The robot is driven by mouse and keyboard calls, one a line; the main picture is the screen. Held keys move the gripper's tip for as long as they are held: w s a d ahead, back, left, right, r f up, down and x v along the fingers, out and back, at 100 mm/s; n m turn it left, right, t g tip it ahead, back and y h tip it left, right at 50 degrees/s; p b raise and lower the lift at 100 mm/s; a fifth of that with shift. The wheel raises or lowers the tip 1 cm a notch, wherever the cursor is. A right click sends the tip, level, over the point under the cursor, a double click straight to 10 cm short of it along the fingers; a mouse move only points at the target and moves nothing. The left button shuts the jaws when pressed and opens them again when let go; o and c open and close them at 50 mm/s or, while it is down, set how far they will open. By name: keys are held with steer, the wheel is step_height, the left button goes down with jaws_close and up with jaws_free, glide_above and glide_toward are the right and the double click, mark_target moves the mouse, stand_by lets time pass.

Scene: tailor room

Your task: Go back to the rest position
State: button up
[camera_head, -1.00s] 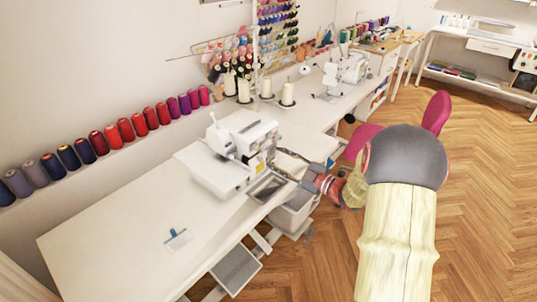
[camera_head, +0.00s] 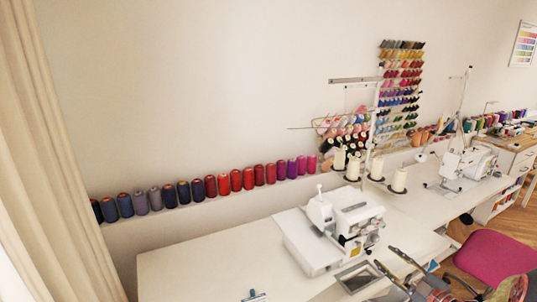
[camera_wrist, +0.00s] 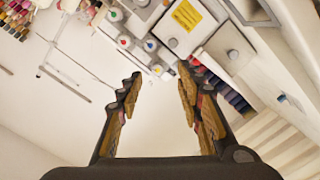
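My gripper (camera_head: 384,257) is at the bottom right of the head view, in front of the white sewing machine (camera_head: 345,226) on the table. In the wrist view my gripper (camera_wrist: 159,73) is open, with its two fingers apart and nothing held between them. The machine, with a yellow label and coloured knobs, shows beyond the fingertips in the wrist view (camera_wrist: 207,55). Most of my arm is out of the head view.
The white table (camera_head: 205,265) has a bare left part, with a small blue-clipped item (camera_head: 255,297) at the front. Thread spools (camera_head: 236,180) line the wall shelf. A second sewing machine (camera_head: 467,165) stands to the right. A magenta chair (camera_head: 492,256) is at the lower right.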

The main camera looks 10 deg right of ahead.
steer(key=s+d+f+m+g+h, duration=0.45)
steer(key=d+f+m+h, duration=0.3)
steer(key=d+f, duration=0.35)
steer(key=s+r+m+g+h, duration=0.3)
steer(key=s+m+g, duration=0.25)
steer(key=s, duration=0.45)
steer(key=s+a+r+y+p, duration=0.1)
steer(key=s+a+r, duration=0.3)
steer(key=a+r, duration=0.3)
steer(key=s+a+r+y+p, duration=0.2)
steer(key=s+a+r, duration=0.2)
steer(key=a, duration=1.2)
steer(key=s+a+r+y+p, duration=0.1)
steer(key=s+a+r, duration=0.3)
steer(key=a+r, duration=0.6)
steer(key=shift+s+a+r+n+g+y+p, duration=0.4)
steer(key=shift+a+y, duration=0.15)
steer(key=shift+a, duration=0.7)
